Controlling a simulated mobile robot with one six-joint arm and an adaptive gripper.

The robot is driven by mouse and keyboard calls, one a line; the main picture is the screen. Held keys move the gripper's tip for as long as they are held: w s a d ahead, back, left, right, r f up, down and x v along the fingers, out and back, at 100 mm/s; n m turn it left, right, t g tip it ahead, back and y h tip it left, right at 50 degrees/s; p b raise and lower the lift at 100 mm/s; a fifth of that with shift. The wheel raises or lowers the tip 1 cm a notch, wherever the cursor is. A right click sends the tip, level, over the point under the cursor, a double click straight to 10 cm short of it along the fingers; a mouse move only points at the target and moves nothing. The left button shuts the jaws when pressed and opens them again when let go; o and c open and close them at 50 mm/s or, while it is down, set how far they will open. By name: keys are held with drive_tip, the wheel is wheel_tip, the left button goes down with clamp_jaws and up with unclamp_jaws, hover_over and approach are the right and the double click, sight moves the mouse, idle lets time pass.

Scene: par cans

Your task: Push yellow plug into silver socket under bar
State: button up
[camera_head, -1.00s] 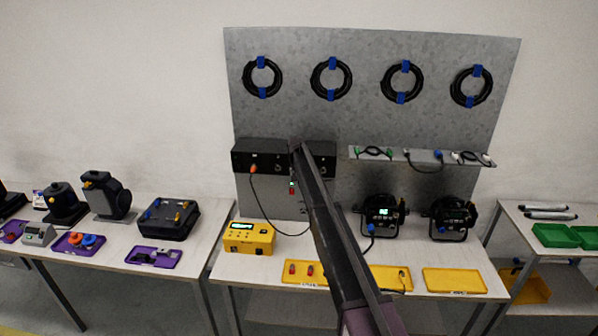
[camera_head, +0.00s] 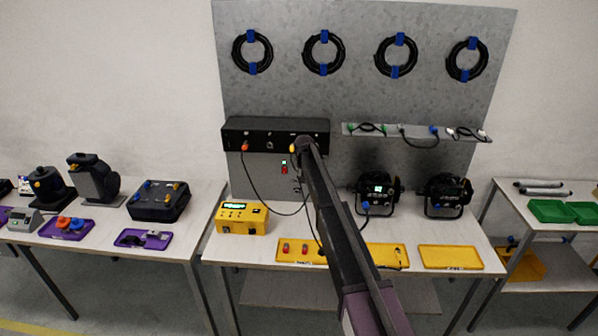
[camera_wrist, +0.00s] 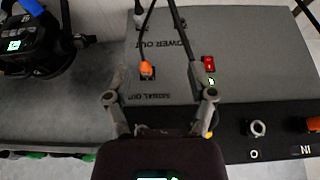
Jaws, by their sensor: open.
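The small yellow plug (camera_head: 292,148) shows at the lower edge of the black bar (camera_head: 262,127), just left of my gripper (camera_head: 305,143). In the wrist view a bit of yellow (camera_wrist: 210,134) shows beside the right finger, mostly hidden; I cannot tell whether it is seated. My gripper (camera_wrist: 158,98) is open, with nothing seen between its fingers. Beyond them, an orange plug (camera_wrist: 147,69) with a black cable sits at the SIGNAL OUT label on the grey panel. A silver ring socket (camera_wrist: 258,128) is on the bar to the right. The wrist picture is upside down.
A red switch (camera_wrist: 208,63) with a green light is near the right finger. A dark cable crosses the panel. A black lamp (camera_wrist: 40,40) stands at the left.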

drive_tip(key=s+d+f+b, duration=0.7)
drive_tip(key=d+f+b, duration=0.2)
drive_tip(key=d+f, duration=0.1)
drive_tip(key=shift+s+d, duration=0.15)
drive_tip(key=shift+s, duration=0.1)
idle(0.5)
drive_tip(key=s+d+g, duration=0.1)
drive_tip(key=s+d, duration=0.3)
drive_tip(key=s, duration=1.1)
drive_tip(key=s+d+f+g, duration=0.1)
drive_tip(key=s+d, duration=0.3)
drive_tip(key=s, duration=1.1)
drive_tip(key=s+d+g, duration=0.2)
drive_tip(key=s+d, duration=0.2)
drive_tip(key=s, duration=1.1)
drive_tip(key=shift+d+f+g, duration=0.3)
drive_tip(key=shift+g, duration=0.1)
